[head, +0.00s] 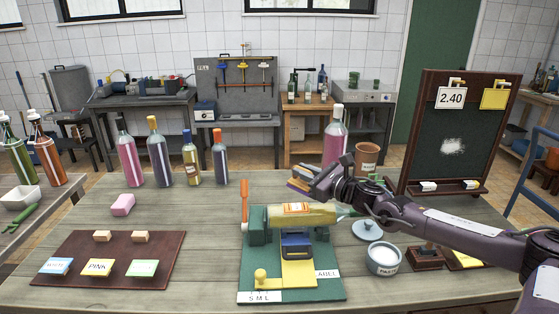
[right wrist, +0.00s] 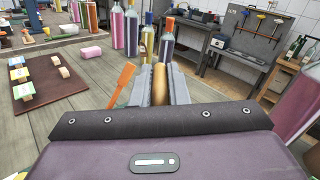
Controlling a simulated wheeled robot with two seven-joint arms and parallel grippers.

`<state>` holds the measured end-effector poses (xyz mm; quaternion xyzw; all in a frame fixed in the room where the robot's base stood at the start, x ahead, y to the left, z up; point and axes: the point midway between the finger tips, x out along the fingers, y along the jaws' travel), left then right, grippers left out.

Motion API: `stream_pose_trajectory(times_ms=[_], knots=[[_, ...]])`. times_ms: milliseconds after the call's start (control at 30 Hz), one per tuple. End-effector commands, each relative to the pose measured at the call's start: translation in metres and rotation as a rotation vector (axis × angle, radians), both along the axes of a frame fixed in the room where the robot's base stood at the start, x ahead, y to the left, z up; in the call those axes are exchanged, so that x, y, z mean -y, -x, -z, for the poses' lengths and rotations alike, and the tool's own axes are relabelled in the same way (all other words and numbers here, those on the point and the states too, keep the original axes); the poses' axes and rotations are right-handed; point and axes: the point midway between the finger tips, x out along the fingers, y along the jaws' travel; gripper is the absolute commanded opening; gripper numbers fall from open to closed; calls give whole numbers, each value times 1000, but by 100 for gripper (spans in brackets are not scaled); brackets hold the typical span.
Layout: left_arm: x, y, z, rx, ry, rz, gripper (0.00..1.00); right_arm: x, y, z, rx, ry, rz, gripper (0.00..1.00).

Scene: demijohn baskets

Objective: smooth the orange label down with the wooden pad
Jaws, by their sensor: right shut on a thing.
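A bottle (head: 325,214) with yellowish contents lies on its side in a green cradle (head: 258,225), its neck to the right. The orange label (head: 296,208) is on its upper side, white with orange. My right gripper (head: 308,184) is shut on the wooden pad (head: 298,187), which shows above the label with a visible gap in the picture. In the right wrist view the pad (right wrist: 160,80) shows as a tan piece between the two grey fingers; its far face is hidden. My left gripper is not in view.
An orange-handled tool (head: 244,203) stands at the cradle's left end. Several upright bottles (head: 158,155) stand at the back. A brown board (head: 110,260) with label stacks lies left. A paste jar (head: 384,260) and lid (head: 367,230) are right, beneath my arm. A chalkboard (head: 452,125) stands behind.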

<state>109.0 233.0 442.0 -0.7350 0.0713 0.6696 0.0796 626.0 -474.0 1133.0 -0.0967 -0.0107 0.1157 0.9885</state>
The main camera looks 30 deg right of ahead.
Motion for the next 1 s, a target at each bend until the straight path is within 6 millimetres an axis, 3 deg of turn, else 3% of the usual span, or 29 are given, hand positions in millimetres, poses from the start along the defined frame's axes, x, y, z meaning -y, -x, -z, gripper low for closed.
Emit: stream_pose_trajectory(times_ms=[400, 1000], knots=[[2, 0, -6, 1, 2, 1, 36, 11, -4, -27, 2, 1, 2, 0], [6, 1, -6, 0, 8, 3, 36, 11, -4, -28, 2, -1, 2, 0]])
